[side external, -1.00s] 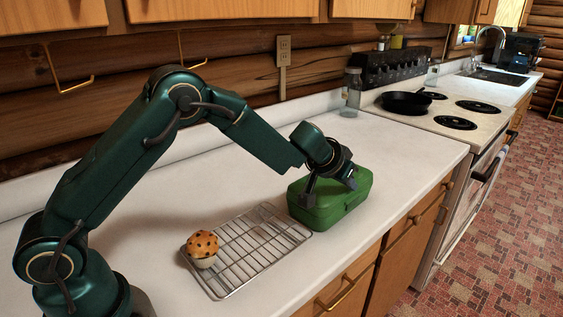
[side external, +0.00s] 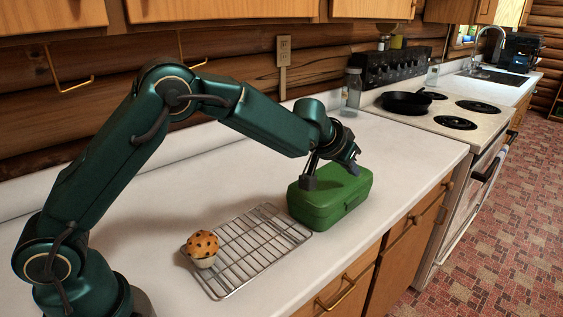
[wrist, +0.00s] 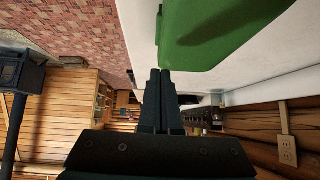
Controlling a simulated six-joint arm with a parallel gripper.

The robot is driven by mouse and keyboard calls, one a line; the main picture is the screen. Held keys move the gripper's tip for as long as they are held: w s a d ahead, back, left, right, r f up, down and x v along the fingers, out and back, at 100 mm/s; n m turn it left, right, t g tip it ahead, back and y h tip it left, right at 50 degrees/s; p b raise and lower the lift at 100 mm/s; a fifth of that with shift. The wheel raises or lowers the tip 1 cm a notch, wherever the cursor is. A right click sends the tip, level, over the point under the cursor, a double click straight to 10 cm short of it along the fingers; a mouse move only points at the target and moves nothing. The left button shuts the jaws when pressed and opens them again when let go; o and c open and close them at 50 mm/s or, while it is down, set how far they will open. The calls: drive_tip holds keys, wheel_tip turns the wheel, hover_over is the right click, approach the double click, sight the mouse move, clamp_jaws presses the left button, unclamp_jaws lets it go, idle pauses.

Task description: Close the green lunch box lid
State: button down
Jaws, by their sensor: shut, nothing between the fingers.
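The green lunch box (side external: 327,209) stands on the white counter with its lid lying down flat on the base, and no gap shows at the seam. It also shows at the top of the wrist view (wrist: 210,40), upside down and cut off by the frame edge. My gripper (side external: 354,169) is just over the lid's far right part in the side view, and I cannot tell if it touches. In the wrist view my two fingers (wrist: 160,73) are pressed together, empty, with their tips close to the box's edge. Part of the lid's top is hidden behind my gripper.
A wire cooling rack (side external: 250,248) lies left of the box, with a muffin (side external: 202,250) at its left edge. A glass jar (side external: 351,92) stands by the back wall. The stove with a black pan (side external: 405,102) is beyond. Counter behind the rack is clear.

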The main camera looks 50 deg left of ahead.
drive_tip(key=s+a+r+t, duration=0.2)
drive_tip(key=s+r, duration=0.2)
drive_tip(key=r, duration=0.6)
drive_tip(key=s+a+r+t, duration=0.2)
drive_tip(key=s+r, duration=0.3)
drive_tip(key=r, duration=0.5)
drive_tip(key=s+d+r+m+t+h, duration=0.2)
drive_tip(key=s+d+r+m+h, duration=0.25)
drive_tip(key=s+r, duration=0.2)
drive_tip(key=s+d+f+g, duration=0.4)
drive_tip(key=s+f, duration=0.6)
drive_tip(key=f, duration=0.1)
drive_tip(key=s+a+f+n+g+y, duration=0.3)
drive_tip(key=s+f, duration=0.5)
drive_tip(key=f, duration=0.3)
drive_tip(key=a+n+g, duration=0.1)
drive_tip(key=a+g, duration=0.1)
drive_tip(key=shift+s+a+y, duration=0.35)
drive_tip(key=shift+a, duration=0.05)
